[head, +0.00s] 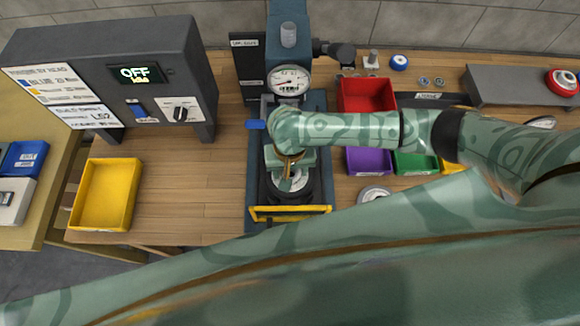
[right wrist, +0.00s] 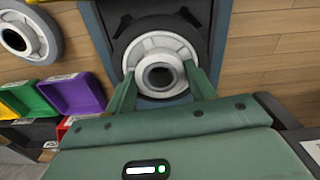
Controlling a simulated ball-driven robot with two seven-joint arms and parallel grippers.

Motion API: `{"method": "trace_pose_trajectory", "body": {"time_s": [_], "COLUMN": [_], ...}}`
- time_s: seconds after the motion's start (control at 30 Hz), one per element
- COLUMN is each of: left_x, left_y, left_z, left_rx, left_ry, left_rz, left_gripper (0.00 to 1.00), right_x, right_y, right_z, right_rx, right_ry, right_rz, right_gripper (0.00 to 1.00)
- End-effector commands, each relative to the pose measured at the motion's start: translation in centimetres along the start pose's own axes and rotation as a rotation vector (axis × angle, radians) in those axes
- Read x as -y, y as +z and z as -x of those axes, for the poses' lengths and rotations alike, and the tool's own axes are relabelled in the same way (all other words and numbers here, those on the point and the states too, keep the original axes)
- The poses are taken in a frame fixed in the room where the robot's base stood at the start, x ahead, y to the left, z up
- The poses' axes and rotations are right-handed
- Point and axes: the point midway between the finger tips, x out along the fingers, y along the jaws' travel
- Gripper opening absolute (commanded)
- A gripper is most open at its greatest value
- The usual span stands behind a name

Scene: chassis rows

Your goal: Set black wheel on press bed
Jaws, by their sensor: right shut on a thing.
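The black wheel (head: 292,187), with a black tyre and a pale grey hub, is over the press bed (head: 255,195), between its blue sides and behind the yellow-edged front. My right gripper (head: 287,170) is above the wheel and partly covers it. In the right wrist view, the wheel (right wrist: 160,45) lies between the two green fingers, which are shut on its hub (right wrist: 162,82). The press bed (right wrist: 215,20) shows around the tyre. I cannot tell whether the wheel touches the bed. My left gripper is not in view.
The press gauge (head: 288,81) and column stand behind my right gripper. A grey control box (head: 120,75) reading OFF and a yellow bin (head: 105,195) are left. Red (head: 367,95), purple (head: 368,160) and green (head: 415,162) bins are right. A grey wheel (head: 374,194) lies near the press.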

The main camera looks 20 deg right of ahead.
Motion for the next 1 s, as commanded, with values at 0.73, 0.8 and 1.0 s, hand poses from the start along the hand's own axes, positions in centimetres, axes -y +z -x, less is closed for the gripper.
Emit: {"method": "trace_pose_trajectory", "body": {"time_s": [0.73,0.8,1.0], "left_x": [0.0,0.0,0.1], "left_y": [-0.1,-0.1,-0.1], "left_z": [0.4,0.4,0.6], "left_rx": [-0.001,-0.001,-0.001], "left_ry": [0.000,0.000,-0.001], "left_rz": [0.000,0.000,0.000], "left_gripper": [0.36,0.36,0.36], "right_x": [0.0,0.0,0.0], "right_y": [0.0,0.0,0.0], "right_z": [-0.9,-0.9,-1.1], "right_rx": [-0.001,-0.001,-0.001], "right_ry": [-0.001,-0.001,-0.001], "right_rz": [0.001,0.001,0.000], "right_gripper": [0.20,0.20,0.20]}}
